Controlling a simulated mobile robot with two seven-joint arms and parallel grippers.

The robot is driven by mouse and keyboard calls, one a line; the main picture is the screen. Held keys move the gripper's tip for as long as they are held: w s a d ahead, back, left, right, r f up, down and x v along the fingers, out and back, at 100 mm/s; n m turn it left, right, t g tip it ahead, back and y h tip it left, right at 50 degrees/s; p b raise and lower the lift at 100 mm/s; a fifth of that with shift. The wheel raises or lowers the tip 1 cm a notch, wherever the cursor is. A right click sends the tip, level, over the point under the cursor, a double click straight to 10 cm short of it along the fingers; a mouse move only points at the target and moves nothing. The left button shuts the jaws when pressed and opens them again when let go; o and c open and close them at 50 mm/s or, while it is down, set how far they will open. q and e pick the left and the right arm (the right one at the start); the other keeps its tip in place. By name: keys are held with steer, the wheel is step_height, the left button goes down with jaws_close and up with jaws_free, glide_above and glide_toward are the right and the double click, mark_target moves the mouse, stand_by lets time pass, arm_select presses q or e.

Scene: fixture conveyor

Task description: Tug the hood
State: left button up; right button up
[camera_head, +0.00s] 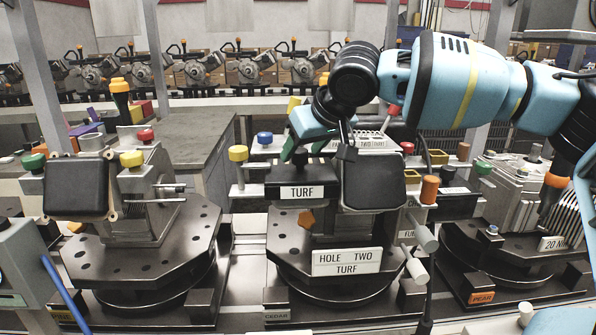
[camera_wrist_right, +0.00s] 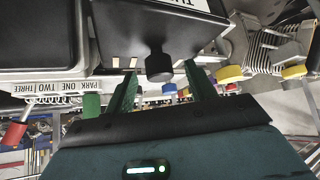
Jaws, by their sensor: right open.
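The hood (camera_head: 281,192) is a black box-like cover with a white TURF label on its front, on the middle fixture in the head view. A dark knob stands on top of it. In the right wrist view the black hood (camera_wrist_right: 130,30) fills the upper left and middle, and its black knob (camera_wrist_right: 158,66) lies between my fingers. My right gripper (camera_head: 316,150) is just above the hood. Its green fingers are open on either side of the knob, with gaps visible in the right wrist view (camera_wrist_right: 160,75). My left gripper is not in view.
The middle fixture's turntable carries a HOLE TWO TURF sign (camera_head: 346,262). A dark rounded block (camera_head: 373,187) stands right of the hood, and a yellow knob (camera_head: 238,153) to its left. Similar fixtures stand left (camera_head: 145,255) and right (camera_head: 520,262).

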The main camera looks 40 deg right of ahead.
steer(key=v, duration=0.6)
steer(key=shift+s+r, duration=0.1)
steer(key=shift+a, duration=0.1)
